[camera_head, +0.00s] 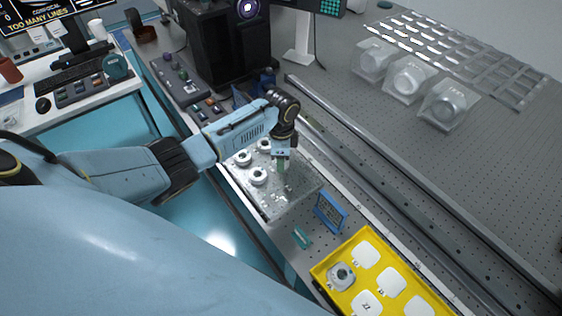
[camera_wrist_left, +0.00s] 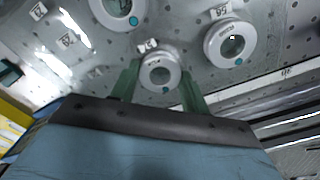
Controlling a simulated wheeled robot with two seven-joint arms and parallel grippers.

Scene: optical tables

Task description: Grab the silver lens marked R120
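Several silver round lenses stand on a perforated metal tray (camera_head: 280,207); three show left of my left gripper, one being the front lens (camera_head: 258,176). My left gripper (camera_head: 283,170) points down over the tray. In the left wrist view, its green fingers (camera_wrist_left: 160,78) are apart on either side of a small silver lens (camera_wrist_left: 160,72) with a teal dot. I cannot tell whether they touch it. Larger lenses sit at upper left (camera_wrist_left: 116,12) and right (camera_wrist_left: 230,42). The lens markings are too small to read, so R120 cannot be picked out. My right gripper is not in view.
A yellow tray (camera_head: 322,270) with white square places stands at the front right; one holds a silver lens (camera_head: 342,276). A blue display (camera_head: 330,212) stands beside the metal tray. A metal rail (camera_head: 390,190) runs behind. A black instrument (camera_head: 225,50) stands at the back.

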